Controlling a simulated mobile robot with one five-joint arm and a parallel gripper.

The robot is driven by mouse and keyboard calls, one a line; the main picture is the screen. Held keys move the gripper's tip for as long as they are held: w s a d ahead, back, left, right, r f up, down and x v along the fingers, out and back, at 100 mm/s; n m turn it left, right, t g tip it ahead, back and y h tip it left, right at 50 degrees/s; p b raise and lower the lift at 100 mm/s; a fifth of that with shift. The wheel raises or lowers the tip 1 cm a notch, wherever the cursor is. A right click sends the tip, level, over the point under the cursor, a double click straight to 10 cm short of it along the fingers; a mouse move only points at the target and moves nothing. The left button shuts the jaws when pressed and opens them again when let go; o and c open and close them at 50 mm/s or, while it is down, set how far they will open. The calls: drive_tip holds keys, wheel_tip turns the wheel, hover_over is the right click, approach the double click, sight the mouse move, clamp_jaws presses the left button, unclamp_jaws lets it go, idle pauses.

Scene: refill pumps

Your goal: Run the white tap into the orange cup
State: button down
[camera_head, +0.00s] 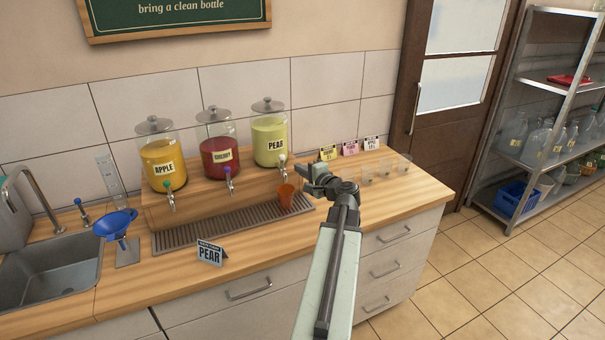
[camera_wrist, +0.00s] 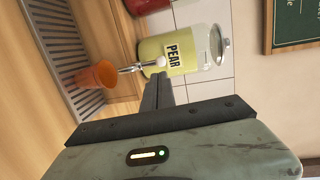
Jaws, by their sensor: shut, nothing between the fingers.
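The white tap (camera_head: 282,160) is on the front of the jar labelled PEAR (camera_head: 269,135), which holds pale green liquid. The orange cup (camera_head: 286,196) stands upright at the right end of the drip tray, below this tap. My gripper (camera_head: 300,169) is shut and empty, just right of the tap. In the wrist view, which is turned sideways, the shut fingers (camera_wrist: 160,82) point at the tap (camera_wrist: 158,63) and partly overlap the PEAR jar (camera_wrist: 190,50). I cannot tell whether they touch the tap. The cup (camera_wrist: 98,76) shows beside the fingers. No stream shows from the spout.
The APPLE jar (camera_head: 163,157) with a green tap and a red jar (camera_head: 219,146) with a blue tap stand to the left. A PEAR sign (camera_head: 210,253) stands in front of the drip tray (camera_head: 200,232). Clear glasses (camera_head: 386,167) and small signs stand to the right.

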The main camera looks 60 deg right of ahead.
sight(283, 159)
drive_tip(key=b+x, duration=0.1)
drive_tip(key=x, duration=0.7)
drive_tip(key=shift+w+d, duration=0.2)
drive_tip(key=shift+w, duration=0.05)
